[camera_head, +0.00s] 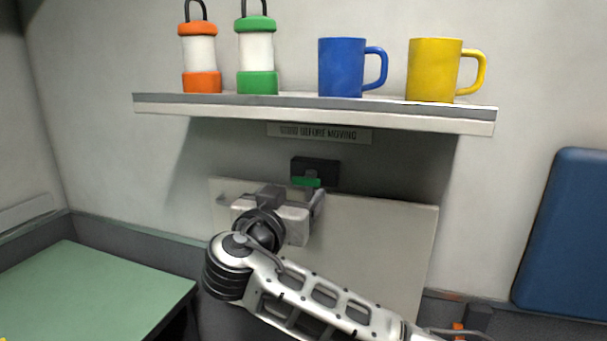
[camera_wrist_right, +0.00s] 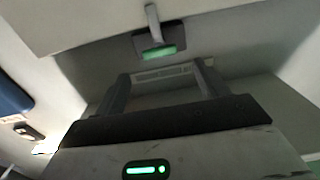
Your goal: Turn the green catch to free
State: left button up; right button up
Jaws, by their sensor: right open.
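The green catch (camera_head: 305,182) sits on a dark mounting block (camera_head: 316,166) on the wall, just above the top edge of a pale panel (camera_head: 375,240). In the right wrist view, which is upside down to the head view, the green catch (camera_wrist_right: 157,53) shows with a grey bar reaching from it across the panel's edge. My right gripper (camera_head: 297,190) is open in front of the panel, just below the catch. In the wrist view its two fingers (camera_wrist_right: 162,70) are apart and empty, with the catch ahead of them. My left gripper is not in view.
A shelf (camera_head: 300,107) overhangs the catch, holding an orange lantern (camera_head: 200,55), a green lantern (camera_head: 257,55), a blue mug (camera_head: 341,68) and a yellow mug (camera_head: 433,70). A label (camera_head: 318,133) is under it. A green-topped table (camera_head: 85,295) stands left, a blue pad (camera_head: 568,235) right.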

aim_at(306, 181)
jog(key=p+x, duration=0.1)
jog(key=x, duration=0.5)
jog(key=shift+w+d, duration=0.1)
jog(key=shift+w, duration=0.15)
jog(key=c, duration=1)
